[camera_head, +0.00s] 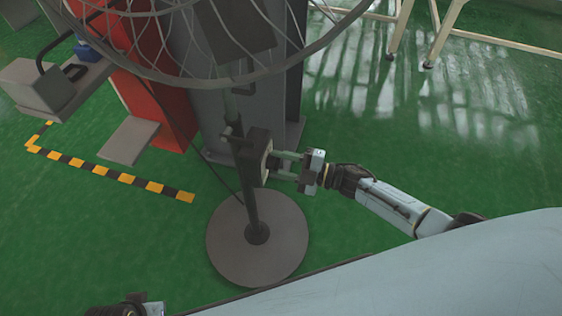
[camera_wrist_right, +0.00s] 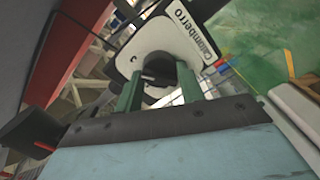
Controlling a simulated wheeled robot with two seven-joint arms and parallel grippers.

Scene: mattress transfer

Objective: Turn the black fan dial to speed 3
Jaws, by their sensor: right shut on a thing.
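The fan (camera_head: 275,250) stands on a round grey base, with a dark control box (camera_head: 258,145) on its pole. My right gripper (camera_head: 277,164) reaches in from the right, level with the box's pale front plate. In the right wrist view the plate (camera_wrist_right: 190,30) carries lettering and the black dial (camera_wrist_right: 158,68). The green fingers of the right gripper (camera_wrist_right: 157,84) sit on either side of the dial, shut on it. The number the dial points to cannot be read. My left gripper (camera_head: 140,306) shows only partly at the bottom edge; its fingers are not clear.
The fan's wire cage (camera_head: 160,75) hangs over the top left. Behind the pole stand a grey column (camera_head: 295,70) and a red panel (camera_head: 165,100). Yellow-black tape (camera_head: 120,176) marks the green floor. Wooden-legged frames (camera_head: 445,30) stand at upper right; floor right of the fan is clear.

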